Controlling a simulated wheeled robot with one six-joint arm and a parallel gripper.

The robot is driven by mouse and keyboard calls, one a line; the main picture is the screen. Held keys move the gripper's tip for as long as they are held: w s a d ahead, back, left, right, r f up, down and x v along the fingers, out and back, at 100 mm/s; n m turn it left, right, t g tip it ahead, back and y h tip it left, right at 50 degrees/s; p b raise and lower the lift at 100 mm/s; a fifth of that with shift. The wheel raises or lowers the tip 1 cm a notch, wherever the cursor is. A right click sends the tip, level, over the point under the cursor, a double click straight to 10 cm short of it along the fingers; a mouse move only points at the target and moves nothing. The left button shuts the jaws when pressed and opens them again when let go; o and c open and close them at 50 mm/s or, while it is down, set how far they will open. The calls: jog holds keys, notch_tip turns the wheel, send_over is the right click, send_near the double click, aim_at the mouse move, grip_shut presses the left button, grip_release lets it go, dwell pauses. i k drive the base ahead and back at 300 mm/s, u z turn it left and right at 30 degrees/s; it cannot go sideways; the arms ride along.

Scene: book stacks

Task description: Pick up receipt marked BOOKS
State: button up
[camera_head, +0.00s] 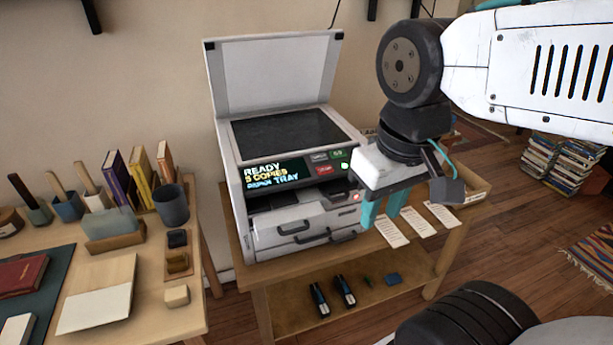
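Three white paper slips lie in a row on the wooden stand to the right of the copier: a left slip (392,234), a middle slip (417,222) and a right slip (441,214). They carry small dark print, too small to read, so I cannot tell which is marked BOOKS. My gripper (380,221) points down with its two teal fingers apart and nothing visible between them. It is beside the copier's front right corner, close to the left slip's upper end and partly in front of it. I cannot tell its height above the stand.
The copier (300,232) stands left of my gripper with its lid up. A small tray (474,191) sits at the stand's right end. Several small items lie on the lower shelf (300,315). A desk (150,310) with books and cups is at left. Book stacks stand far right.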

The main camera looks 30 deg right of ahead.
aim_at(389, 231)
jog(key=z, duration=0.05)
jog(key=i, duration=0.95)
jog(key=z, duration=0.7)
jog(key=k, duration=1.1)
jog(key=z, duration=1.3)
jog(key=i, duration=0.65)
jog(key=u, duration=0.75)
jog(key=i, duration=0.45)
jog(key=u, duration=0.55)
